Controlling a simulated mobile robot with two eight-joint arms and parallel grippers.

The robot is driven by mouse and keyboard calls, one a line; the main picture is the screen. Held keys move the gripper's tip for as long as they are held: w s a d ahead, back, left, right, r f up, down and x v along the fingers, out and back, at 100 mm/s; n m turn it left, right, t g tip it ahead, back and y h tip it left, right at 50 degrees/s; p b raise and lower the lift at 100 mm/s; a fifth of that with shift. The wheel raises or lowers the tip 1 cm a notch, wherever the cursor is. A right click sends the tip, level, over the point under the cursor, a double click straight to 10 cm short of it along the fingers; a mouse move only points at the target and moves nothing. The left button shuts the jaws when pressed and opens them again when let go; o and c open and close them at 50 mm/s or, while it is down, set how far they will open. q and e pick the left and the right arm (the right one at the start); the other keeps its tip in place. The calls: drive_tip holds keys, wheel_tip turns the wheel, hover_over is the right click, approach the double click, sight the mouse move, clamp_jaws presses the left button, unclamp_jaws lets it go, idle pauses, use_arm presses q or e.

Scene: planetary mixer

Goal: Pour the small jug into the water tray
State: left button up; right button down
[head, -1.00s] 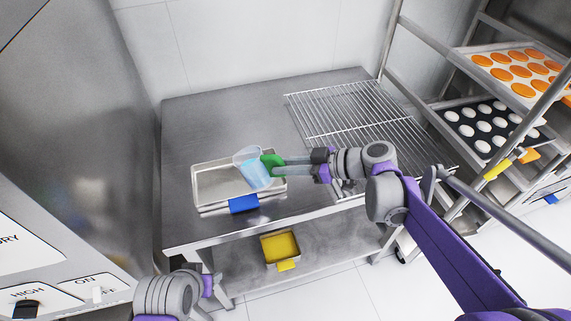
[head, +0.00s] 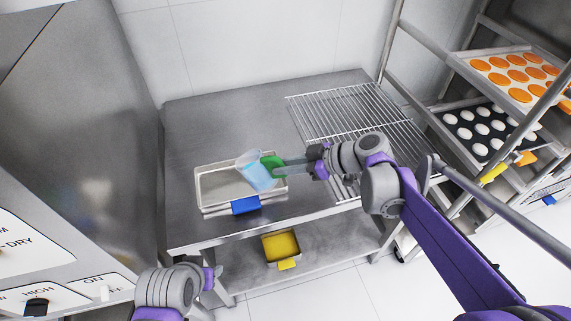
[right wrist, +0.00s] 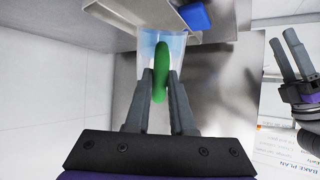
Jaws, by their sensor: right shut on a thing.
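The small jug (head: 257,172) is clear, with light blue contents and a green handle (head: 273,166). My right gripper (head: 282,168) is shut on this handle and holds the jug over the right part of the water tray, mouth leaning to the left. The water tray (head: 201,186) is a shallow metal pan with a blue grip (head: 245,205) at its front. No stream shows. The jug (right wrist: 176,45) and green handle (right wrist: 160,72) also show in the right wrist view, the handle between the fingers. My left gripper (right wrist: 290,55) shows there too, fingers apart and empty.
The tray stands on a steel table (head: 210,125) with a wire rack (head: 350,115) at the right. A yellow bin (head: 281,246) sits on the lower shelf. A trolley with baking trays (head: 485,130) stands at the right, and a large metal machine (head: 85,130) at the left.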

drive_tip(key=shift+a+r+h+p, duration=0.15)
drive_tip(key=shift+r+h+p, duration=0.25)
drive_tip(key=shift+r+p, duration=0.1)
use_arm(q)
drive_tip(key=shift+w+r, duration=0.2)
drive_tip(key=shift+r, duration=0.35)
drive_tip(key=shift+w+r, duration=0.15)
drive_tip(key=shift+r, duration=0.35)
use_arm(e)
drive_tip(key=shift+w, duration=0.15)
use_arm(q)
drive_tip(key=shift+s, duration=0.1)
drive_tip(key=shift+r, duration=0.1)
use_arm(e)
drive_tip(key=shift+a+r+g+h+p, duration=0.3)
drive_tip(key=shift+r+h+p, duration=0.15)
drive_tip(key=shift+p, duration=0.2)
use_arm(q)
drive_tip(key=shift+w+r, duration=0.25)
drive_tip(key=shift+r, duration=0.2)
drive_tip(key=shift+w+r, duration=0.2)
drive_tip(key=shift+r, duration=0.25)
use_arm(e)
drive_tip(key=shift+w+h, duration=0.15)
drive_tip(key=shift+h, duration=0.3)
use_arm(q)
drive_tip(key=shift+s, duration=0.1)
drive_tip(key=shift+p, duration=0.3)
